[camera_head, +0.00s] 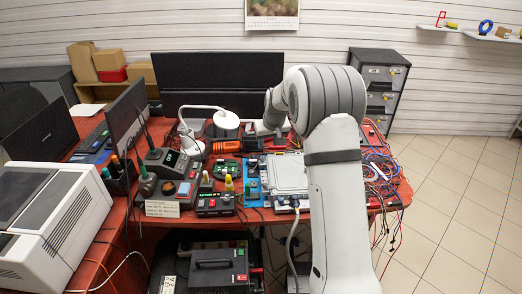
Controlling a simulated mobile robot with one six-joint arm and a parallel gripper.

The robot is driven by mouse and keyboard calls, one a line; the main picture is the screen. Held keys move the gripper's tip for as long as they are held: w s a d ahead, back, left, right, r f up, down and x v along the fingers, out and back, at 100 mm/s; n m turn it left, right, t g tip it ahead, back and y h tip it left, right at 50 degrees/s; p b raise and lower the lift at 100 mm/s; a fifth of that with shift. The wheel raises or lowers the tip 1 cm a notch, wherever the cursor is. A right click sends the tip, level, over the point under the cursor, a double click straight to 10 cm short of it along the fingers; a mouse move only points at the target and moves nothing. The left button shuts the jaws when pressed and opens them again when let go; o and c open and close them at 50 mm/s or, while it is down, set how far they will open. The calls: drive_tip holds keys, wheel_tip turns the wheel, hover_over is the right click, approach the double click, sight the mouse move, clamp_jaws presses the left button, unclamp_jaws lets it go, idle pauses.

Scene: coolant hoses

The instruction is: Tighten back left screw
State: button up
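A flat silver-grey unit (287,176) lies on the table right of the middle, partly covered by my arm on its right. It may be the part with the screws, but the screws are too small to make out. The end of my arm reaches over the back of the table behind this unit. My gripper's fingers cannot be made out there, nor anything held in them. An orange and black tool (228,146) lies to the left of the arm's end.
A red table (107,243) is crowded with bench instruments, a white lamp (225,120), monitors (216,72) and a beige machine (57,225). A blue mat (257,204) lies beside the silver unit. Tangled cables (383,170) lie at the right. Tiled floor is free at right.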

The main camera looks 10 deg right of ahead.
drive_tip(key=p, duration=0.1)
approach(262, 157)
drive_tip(key=shift+p+x, duration=0.95)
drive_tip(key=shift+x, duration=3.25)
drive_tip(key=shift+d, duration=0.1)
drive_tip(key=shift+c, duration=0.3)
clamp_jaws()
